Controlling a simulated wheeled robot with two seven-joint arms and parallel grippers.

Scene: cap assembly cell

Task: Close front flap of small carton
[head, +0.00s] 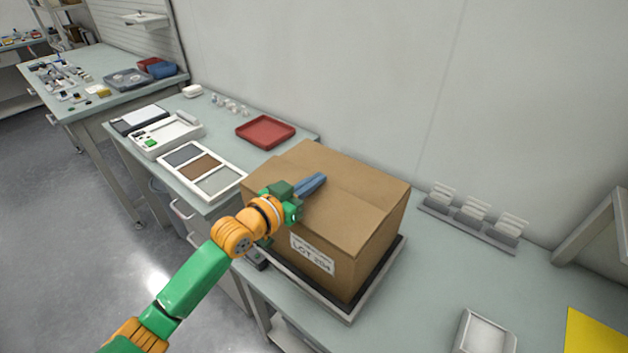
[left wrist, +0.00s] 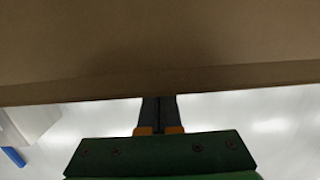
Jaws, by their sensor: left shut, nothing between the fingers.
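The small brown carton (head: 375,245) stands on a grey tray with a dark inside on the bench, its "LOT" label facing front. Its top looks covered, with a seam running across it. The front flap (head: 335,220) lies flat or nearly flat along the near half of the top; I cannot tell if it is fully down. My left gripper (head: 318,179) is shut and empty, its fingers over the near part of the top. In the left wrist view, brown cardboard (left wrist: 160,50) fills the upper half and the shut fingers (left wrist: 159,100) reach its edge. My right gripper is not in view.
A red tray (head: 266,132) sits behind the carton to the left, and a three-part white tray (head: 240,182) lies left of it. A rack with white cards (head: 470,216) stands at the right rear. The bench (head: 440,275) right of the carton is largely clear.

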